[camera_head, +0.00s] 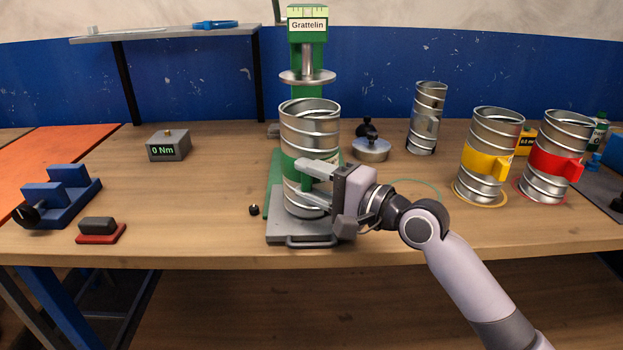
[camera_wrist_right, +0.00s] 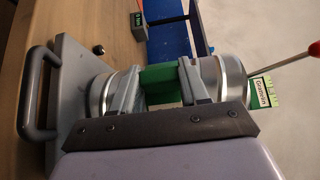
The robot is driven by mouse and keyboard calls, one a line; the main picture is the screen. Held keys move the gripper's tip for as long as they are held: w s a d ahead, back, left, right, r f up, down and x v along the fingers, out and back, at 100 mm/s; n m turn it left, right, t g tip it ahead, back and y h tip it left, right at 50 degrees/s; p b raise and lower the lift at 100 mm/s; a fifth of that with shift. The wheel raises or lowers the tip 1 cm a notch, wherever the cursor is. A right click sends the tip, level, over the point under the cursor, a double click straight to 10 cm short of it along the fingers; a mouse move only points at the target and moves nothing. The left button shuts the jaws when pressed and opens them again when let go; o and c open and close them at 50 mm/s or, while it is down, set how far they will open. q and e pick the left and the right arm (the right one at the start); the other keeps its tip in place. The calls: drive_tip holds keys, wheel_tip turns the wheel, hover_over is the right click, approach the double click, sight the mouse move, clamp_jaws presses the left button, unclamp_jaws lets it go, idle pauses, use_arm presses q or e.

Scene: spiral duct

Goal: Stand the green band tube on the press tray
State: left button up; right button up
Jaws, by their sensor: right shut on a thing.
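The green band tube (camera_head: 309,123) is a spiral metal duct with a green band around its middle. It is upright over the grey press tray (camera_head: 290,229), in front of the green press (camera_head: 308,50) labelled Grattelin. My right gripper (camera_head: 306,171) is shut on the tube at the green band, coming from the right. In the right wrist view the fingers (camera_wrist_right: 158,85) lie along the green band (camera_wrist_right: 158,74), and the tray (camera_wrist_right: 70,75) is at the tube's lower end. I cannot tell whether the tube's bottom touches the tray. My left gripper is not in view.
Tubes with a yellow band (camera_head: 484,163) and a red band (camera_head: 550,161) stand at the right, with a plain metal tube (camera_head: 427,118) behind. A grey 0 Nm box (camera_head: 168,145) and a blue clamp (camera_head: 60,194) are at the left. A small black knob (camera_head: 254,210) lies beside the tray.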

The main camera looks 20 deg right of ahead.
drive_tip(key=shift+f+b, duration=0.3)
drive_tip(key=shift+f, duration=0.2)
drive_tip(key=o, duration=1.4)
drive_tip(key=shift+r, duration=0.1)
drive_tip(key=shift+b+v, duration=0.35)
drive_tip(key=shift+v, duration=3.25)
